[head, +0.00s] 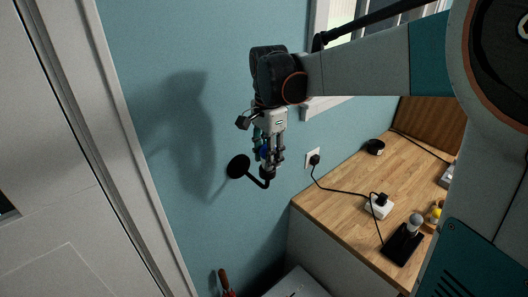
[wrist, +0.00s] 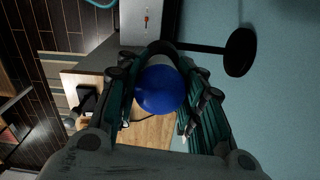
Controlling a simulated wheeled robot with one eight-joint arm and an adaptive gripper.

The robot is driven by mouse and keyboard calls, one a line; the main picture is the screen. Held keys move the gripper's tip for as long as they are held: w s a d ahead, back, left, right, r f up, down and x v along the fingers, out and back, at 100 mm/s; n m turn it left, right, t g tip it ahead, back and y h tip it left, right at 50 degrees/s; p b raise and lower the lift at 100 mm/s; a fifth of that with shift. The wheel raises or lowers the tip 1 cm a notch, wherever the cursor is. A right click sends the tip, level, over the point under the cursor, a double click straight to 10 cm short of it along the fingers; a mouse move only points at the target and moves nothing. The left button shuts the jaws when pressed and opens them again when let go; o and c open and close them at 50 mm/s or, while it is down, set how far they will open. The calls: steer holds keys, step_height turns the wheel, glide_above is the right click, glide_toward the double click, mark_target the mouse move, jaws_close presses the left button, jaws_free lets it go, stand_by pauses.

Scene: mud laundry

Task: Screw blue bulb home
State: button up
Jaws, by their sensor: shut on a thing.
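The blue bulb (wrist: 160,91) is between the fingers of my gripper (wrist: 158,98) in the wrist view, its round end facing the camera. In the head view the bulb (head: 264,153) shows only as a small blue patch between the fingers. My gripper (head: 267,155) points down and is shut on the bulb, directly above the upturned socket end of a black wall lamp (head: 238,167). The lamp's round wall plate also shows in the wrist view (wrist: 239,52). The bulb's base is hidden, so I cannot tell how far it sits in the socket.
A wooden counter (head: 335,200) stands to the right, with a black cup (head: 375,147), a white power block (head: 379,207) and a black tray (head: 403,246) holding a bulb. A plug and cord hang from the wall outlet (head: 312,158). A white door is at left.

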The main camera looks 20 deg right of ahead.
steer(key=shift+m, duration=0.7)
steer(key=shift+m, duration=1.5)
steer(key=m, duration=0.3)
steer(key=shift+b, duration=0.35)
steer(key=o, duration=1.3)
steer(key=c, duration=0.4)
